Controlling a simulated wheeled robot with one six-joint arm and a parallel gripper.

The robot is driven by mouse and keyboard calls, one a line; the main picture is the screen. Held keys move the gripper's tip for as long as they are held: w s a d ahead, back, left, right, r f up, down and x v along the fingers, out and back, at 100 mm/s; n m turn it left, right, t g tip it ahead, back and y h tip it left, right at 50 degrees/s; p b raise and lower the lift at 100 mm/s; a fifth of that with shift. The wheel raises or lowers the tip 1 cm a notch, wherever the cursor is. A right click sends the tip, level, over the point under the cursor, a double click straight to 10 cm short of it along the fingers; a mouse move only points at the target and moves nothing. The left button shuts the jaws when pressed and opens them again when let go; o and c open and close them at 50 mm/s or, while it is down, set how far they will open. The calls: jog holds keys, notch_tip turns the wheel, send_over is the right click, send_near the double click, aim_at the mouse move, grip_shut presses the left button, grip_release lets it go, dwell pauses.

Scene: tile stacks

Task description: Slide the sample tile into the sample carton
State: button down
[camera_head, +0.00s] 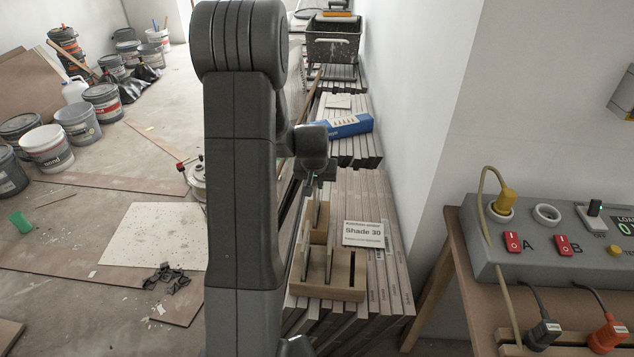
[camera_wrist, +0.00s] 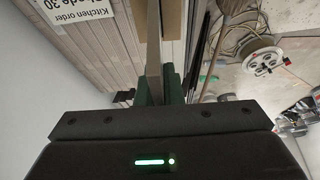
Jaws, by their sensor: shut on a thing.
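My gripper (camera_wrist: 158,92) has green fingers shut on a thin tile. This sample tile (camera_wrist: 153,45) shows nearly edge-on between the fingers in the wrist view. In the head view my gripper (camera_head: 316,182) is above the back part of a brown sample carton (camera_head: 345,291), partly hidden by my arm. Several thin upright pieces show in and over the carton; I cannot tell clearly which is the held tile. A strip of brown carton (camera_wrist: 171,25) shows beyond the tile in the wrist view. Whether the tile's lower edge is inside a slot cannot be told.
The carton rests on a stack of long tiles (camera_head: 375,200), beside a "Kitchen order Shade 30" label (camera_head: 363,234). A blue box (camera_head: 345,127) and a dark crate (camera_head: 333,40) lie farther back. A white wall (camera_head: 415,110) closes the right side. A control box (camera_head: 550,250) stands right.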

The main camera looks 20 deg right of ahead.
jog(key=shift+f+b, duration=1.35)
jog(key=shift+f, duration=0.35)
jog(key=c, duration=1.5)
grip_release()
jog(key=shift+r, duration=0.1)
jog(key=p+v, duration=0.3)
jog(key=v, duration=0.3)
jog(key=p+v, duration=0.1)
jog(key=v, duration=1.2)
jog(key=shift+s+r, duration=0.2)
jog(key=shift+r, duration=0.05)
